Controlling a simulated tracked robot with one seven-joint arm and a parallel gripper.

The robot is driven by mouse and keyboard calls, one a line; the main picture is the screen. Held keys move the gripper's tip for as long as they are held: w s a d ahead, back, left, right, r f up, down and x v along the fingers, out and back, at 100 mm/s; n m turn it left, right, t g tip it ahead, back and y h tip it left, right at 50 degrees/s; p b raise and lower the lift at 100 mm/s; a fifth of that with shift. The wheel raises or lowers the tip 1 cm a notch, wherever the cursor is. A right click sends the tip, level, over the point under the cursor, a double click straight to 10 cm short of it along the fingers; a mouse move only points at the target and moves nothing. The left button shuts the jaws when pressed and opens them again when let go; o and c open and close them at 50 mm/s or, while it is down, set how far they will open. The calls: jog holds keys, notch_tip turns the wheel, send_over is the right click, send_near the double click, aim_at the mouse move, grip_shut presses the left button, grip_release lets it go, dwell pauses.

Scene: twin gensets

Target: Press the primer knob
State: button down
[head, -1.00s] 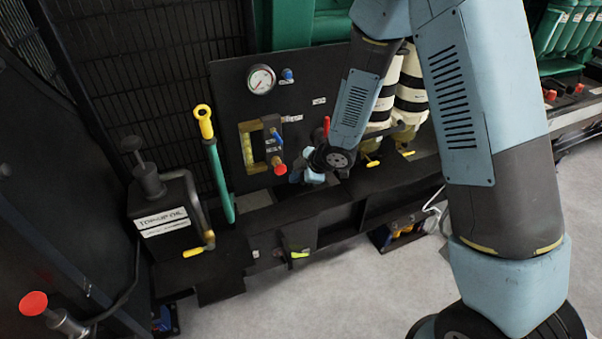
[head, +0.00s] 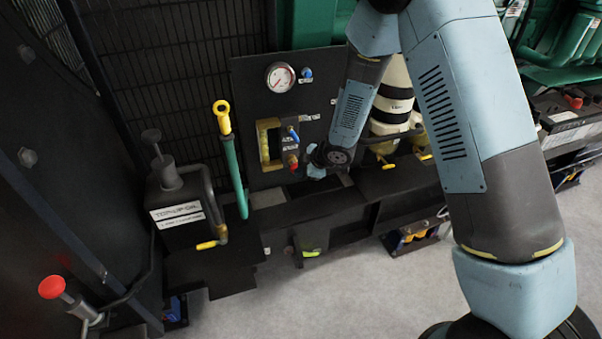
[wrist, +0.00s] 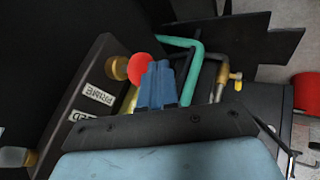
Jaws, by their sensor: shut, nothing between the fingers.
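The primer knob is a red round knob (wrist: 140,68) on a brass stem (wrist: 117,68), beside a label reading PRIME (wrist: 98,94) in the wrist view. In the head view the small red knob (head: 293,163) sits low on the black gauge panel (head: 255,100). My gripper (wrist: 158,68) is shut and empty. Its blue fingertips overlap the right edge of the knob in the wrist view; I cannot tell whether they touch it. In the head view my gripper (head: 312,170) is just right of the knob.
A green-hosed handle with a yellow top (head: 222,117) stands left of the panel. A black top-up oil can (head: 180,205) and a red plunger knob (head: 52,287) are further left. White banded filters (head: 392,100) stand right. Grey floor (head: 320,290) is open in front.

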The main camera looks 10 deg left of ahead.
jog(key=shift+w, duration=0.1)
jog(key=shift+w+a, duration=0.65)
jog(key=shift+w, duration=0.35)
jog(key=s+d+r, duration=0.6)
jog(key=d+r, duration=0.1)
jog(key=shift+d+r, duration=0.15)
jog(key=shift+d, duration=0.1)
jog(key=shift+s, duration=0.1)
dwell(0.7)
